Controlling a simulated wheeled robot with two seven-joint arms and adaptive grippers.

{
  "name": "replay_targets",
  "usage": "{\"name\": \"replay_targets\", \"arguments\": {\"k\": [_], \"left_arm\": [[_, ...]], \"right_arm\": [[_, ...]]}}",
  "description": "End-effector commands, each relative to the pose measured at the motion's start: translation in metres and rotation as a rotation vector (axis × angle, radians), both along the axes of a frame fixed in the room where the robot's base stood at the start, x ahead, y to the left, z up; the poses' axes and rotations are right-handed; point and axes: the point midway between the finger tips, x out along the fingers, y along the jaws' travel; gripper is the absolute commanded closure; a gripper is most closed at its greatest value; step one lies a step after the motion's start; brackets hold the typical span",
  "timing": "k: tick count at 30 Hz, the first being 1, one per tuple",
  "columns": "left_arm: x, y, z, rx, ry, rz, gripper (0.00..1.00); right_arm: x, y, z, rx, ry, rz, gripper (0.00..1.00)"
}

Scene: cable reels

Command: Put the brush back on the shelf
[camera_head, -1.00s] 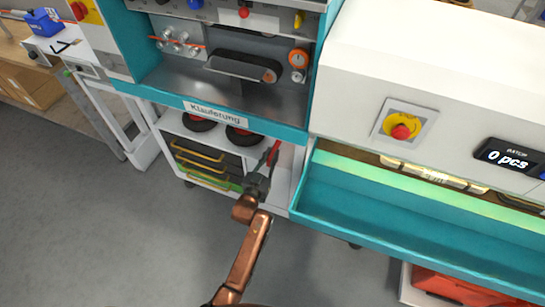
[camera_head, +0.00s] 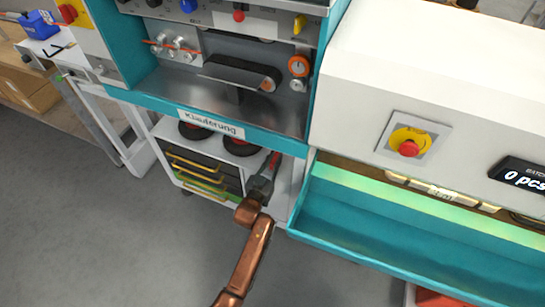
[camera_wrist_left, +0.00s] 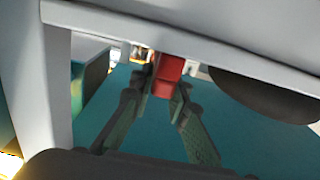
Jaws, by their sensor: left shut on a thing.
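My left gripper (camera_head: 264,178) reaches into the white shelf cart (camera_head: 292,181) under the teal machine. It is shut on a red thing (camera_head: 272,163), which I take to be the brush; only its red part shows. In the left wrist view the red part (camera_wrist_left: 167,74) sits between the fingertips of the left gripper (camera_wrist_left: 163,92). The rest of it is hidden, and I cannot tell whether it touches the shelf. My right gripper is not in view.
Two dark reels with red (camera_head: 196,130) sit on the cart's upper level, left of the gripper. Trays with yellow edges (camera_head: 197,164) are below them. The teal machine edge (camera_head: 225,128) hangs above. A teal trough (camera_head: 400,230) is to the right.

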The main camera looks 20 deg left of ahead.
Motion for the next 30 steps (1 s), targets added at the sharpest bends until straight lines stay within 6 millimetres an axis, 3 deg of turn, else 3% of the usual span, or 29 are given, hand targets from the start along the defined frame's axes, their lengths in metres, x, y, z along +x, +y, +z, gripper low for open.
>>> {"name": "replay_targets", "arguments": {"k": [8,9,18,26,30], "left_arm": [[0.000,0.001,-0.001,0.000,-0.001,0.001,1.00],[0.000,0.001,-0.001,0.000,-0.001,0.001,0.84],[-0.001,0.003,-0.001,0.000,0.000,0.003,0.64],[-0.002,0.003,-0.002,0.000,0.001,0.004,0.64],[-0.013,0.003,-0.002,0.000,0.001,0.004,0.64]], "right_arm": [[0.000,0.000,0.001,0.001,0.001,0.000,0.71],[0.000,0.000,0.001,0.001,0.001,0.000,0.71],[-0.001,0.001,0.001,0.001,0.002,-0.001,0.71],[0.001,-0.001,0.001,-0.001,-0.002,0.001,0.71],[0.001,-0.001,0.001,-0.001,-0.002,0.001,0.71]]}}
